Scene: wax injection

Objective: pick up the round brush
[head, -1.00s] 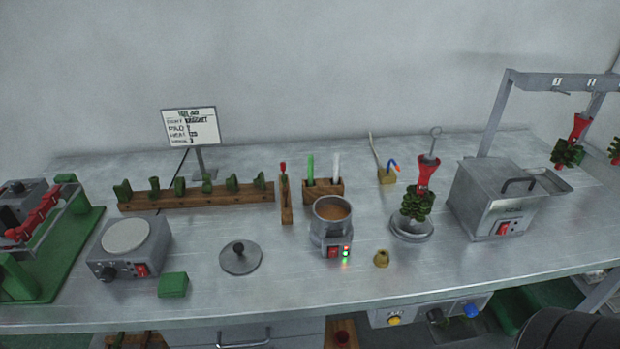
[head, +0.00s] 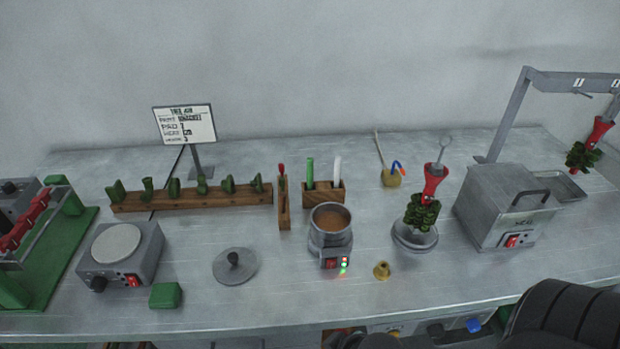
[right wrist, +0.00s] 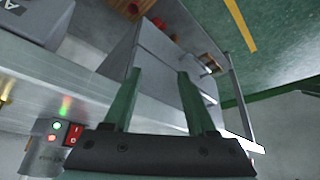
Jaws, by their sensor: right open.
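I cannot tell for sure which thing is the round brush. A thin pale stick stands tilted in a small brass pot (head: 391,178) at the back of the bench, beside a blue and orange curved piece. A red-tipped tool (head: 282,172) stands upright in a narrow wooden block left of the pen holder. My right gripper (right wrist: 159,72) shows in the right wrist view with its two green fingers apart and nothing between them. It is near the bench's front edge, away from both tools. My left gripper is in no view.
A wax pot (head: 330,225) with lit lights stands mid-bench. Right of it are a green wax tree (head: 421,212) with a red top and a metal box (head: 505,208). A wooden rack (head: 190,200), a lid (head: 235,265) and a hot plate (head: 118,255) stand left. The front middle is mostly clear.

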